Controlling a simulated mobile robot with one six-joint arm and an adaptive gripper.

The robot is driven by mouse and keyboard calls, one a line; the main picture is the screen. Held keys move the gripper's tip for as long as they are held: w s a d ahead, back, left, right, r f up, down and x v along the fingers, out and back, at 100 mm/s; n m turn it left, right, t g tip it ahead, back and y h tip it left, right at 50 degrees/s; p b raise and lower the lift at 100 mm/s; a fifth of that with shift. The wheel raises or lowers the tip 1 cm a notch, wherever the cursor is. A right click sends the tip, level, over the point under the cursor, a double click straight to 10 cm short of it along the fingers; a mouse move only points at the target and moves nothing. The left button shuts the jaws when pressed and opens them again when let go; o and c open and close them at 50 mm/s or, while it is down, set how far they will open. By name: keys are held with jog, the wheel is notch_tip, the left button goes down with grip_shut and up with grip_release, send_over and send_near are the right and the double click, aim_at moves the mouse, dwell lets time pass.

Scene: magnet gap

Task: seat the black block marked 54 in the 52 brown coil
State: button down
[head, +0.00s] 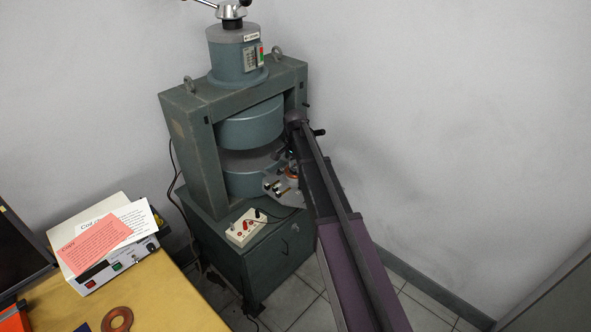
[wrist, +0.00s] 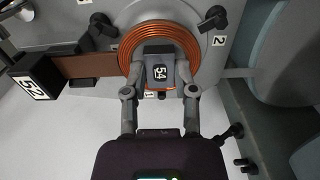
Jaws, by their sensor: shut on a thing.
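My gripper (wrist: 160,76) is shut on the dark block marked 54 (wrist: 158,77), with one finger on each side of it. The block's number faces the wrist camera. An orange-brown wound coil (wrist: 128,42) lies just beyond the block, which overlaps its near part in the picture. I cannot tell how far the block sits inside the coil's opening. A black block marked 52 (wrist: 37,78) is at the left, by a brown strip (wrist: 92,66) that runs toward the coil. In the head view, the orange coil (head: 292,172) shows small beside the magnet, and my arm hides most of the gripper.
The grey-green magnet frame (head: 188,140) with round poles (head: 250,128) stands close by. A plate marked 2 and 1 (wrist: 232,22) carries black knobs (wrist: 213,17). A small terminal box (head: 247,227) sits on the base. A yellow table (head: 165,295) holds a flat copper ring (head: 117,320).

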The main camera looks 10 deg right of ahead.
aim_at(295, 168)
jog(key=shift+f, duration=0.15)
jog(key=shift+c, duration=2)
grip_release()
notch_tip(295, 168, up, 12)
jog(key=p, duration=1.2)
jog(key=s+n, duration=1)
jog(key=s, duration=1.9)
jog(key=shift+d+n, duration=0.2)
jog(key=shift+n, duration=0.2)
jog(key=shift+s, duration=0.1)
